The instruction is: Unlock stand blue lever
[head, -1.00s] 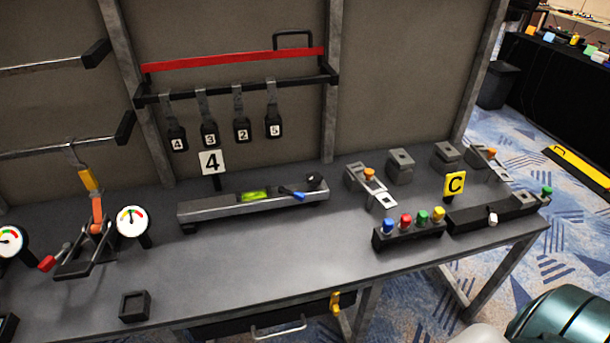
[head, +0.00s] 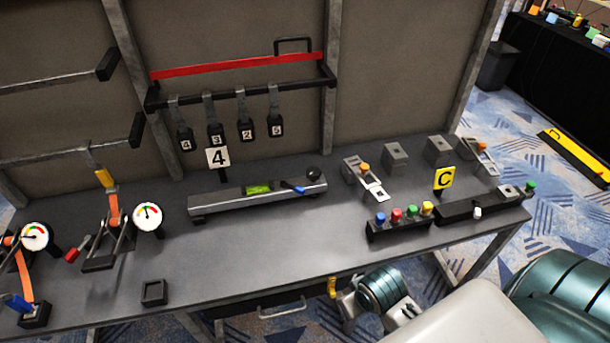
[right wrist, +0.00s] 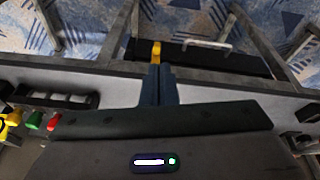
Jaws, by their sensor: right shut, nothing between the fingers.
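A stand with a blue lever (head: 18,303) is at the lower left edge of the bench in the head view; its black base and orange strap show. A second blue lever (head: 299,190) lies on the grey bar beside a green level vial, behind the bench's middle. My right gripper (right wrist: 157,72) is shut and empty in the right wrist view. Its tips point toward a yellow catch (right wrist: 156,50) at the drawer front; contact cannot be told. My right arm (head: 383,288) is at the bench's front edge, far right of the stand. My left gripper is out of view.
A stand with a red lever (head: 72,254) and gauge (head: 148,216) is right of the blue-lever stand. A small black box (head: 154,292) lies near the front edge. Coloured knobs (head: 397,215) stand at right. The bench middle (head: 260,245) is clear.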

